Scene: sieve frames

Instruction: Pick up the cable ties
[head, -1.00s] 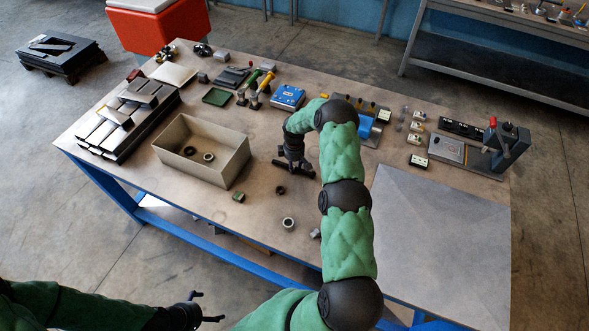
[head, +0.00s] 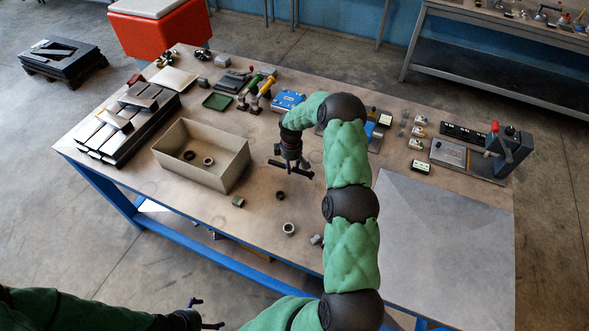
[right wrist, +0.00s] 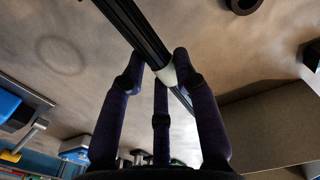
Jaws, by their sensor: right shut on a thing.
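The cable ties (head: 299,171) are a long, straight black bundle. In the right wrist view the bundle (right wrist: 137,27) runs diagonally, with a white band around its middle. My right gripper (head: 289,163) is shut on the bundle near this band; its fingers (right wrist: 160,62) sit on both sides of it. The bundle appears held above the tabletop, to the right of the beige bin; the exact height is hard to tell. My left gripper (head: 207,313) is low in the head view, off the table's front edge, with its fingers apart and empty.
A blue box (head: 288,101) stands behind. The grey mat (head: 445,240) at right is clear.

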